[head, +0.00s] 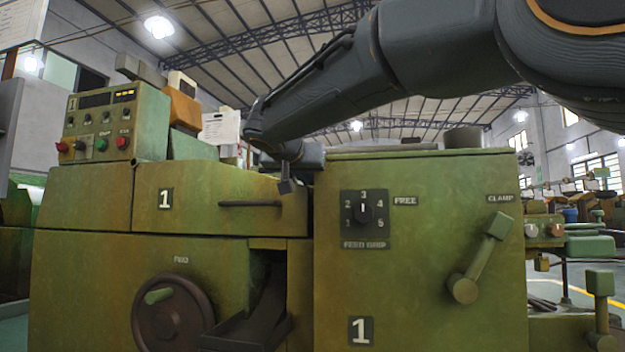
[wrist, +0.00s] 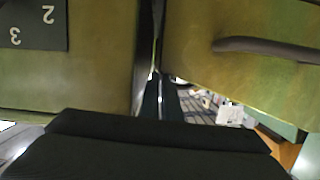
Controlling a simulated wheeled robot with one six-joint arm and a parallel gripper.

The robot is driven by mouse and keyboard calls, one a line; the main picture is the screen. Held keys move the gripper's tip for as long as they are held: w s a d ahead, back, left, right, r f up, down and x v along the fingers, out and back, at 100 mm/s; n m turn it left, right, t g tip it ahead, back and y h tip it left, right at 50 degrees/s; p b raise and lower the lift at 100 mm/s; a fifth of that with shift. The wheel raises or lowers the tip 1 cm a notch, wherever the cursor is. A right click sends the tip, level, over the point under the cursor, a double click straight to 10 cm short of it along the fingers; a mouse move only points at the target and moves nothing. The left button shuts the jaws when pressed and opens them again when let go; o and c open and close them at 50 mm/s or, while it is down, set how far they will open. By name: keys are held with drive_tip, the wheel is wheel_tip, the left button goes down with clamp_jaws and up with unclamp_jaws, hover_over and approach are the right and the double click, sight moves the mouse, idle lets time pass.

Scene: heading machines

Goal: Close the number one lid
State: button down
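The number one lid (head: 225,222) is a green panel marked 1 on the left part of the front machine, with a dark bar handle (head: 250,203). Its upper edge slopes slightly down to the right. In the wrist view the lid (wrist: 250,75) is at the right with its handle (wrist: 265,47). My gripper (head: 287,186) hangs at the lid's upper right corner, right of the handle. In the wrist view my gripper (wrist: 161,80) shows two dark fingers close together, holding nothing visible, by the gap beside the lid. Contact cannot be told.
Right of the lid stands the housing (head: 420,270) with a feed dial (head: 363,211) and clamp lever (head: 480,258). A control box (head: 115,122) is at upper left. Below are a handwheel (head: 172,315) and a dark chute (head: 255,325).

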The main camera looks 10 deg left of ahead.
drive_tip(key=shift+a+f+g, duration=0.15)
drive_tip(key=shift+f, duration=0.4)
drive_tip(key=shift+a+f+g, duration=0.15)
drive_tip(key=shift+f, duration=0.4)
drive_tip(key=d+r+p+v, duration=0.1)
drive_tip(key=p+v, duration=0.1)
drive_tip(key=v, duration=0.6)
drive_tip(key=shift+a+r+p, duration=0.3)
drive_tip(key=shift+r, duration=0.05)
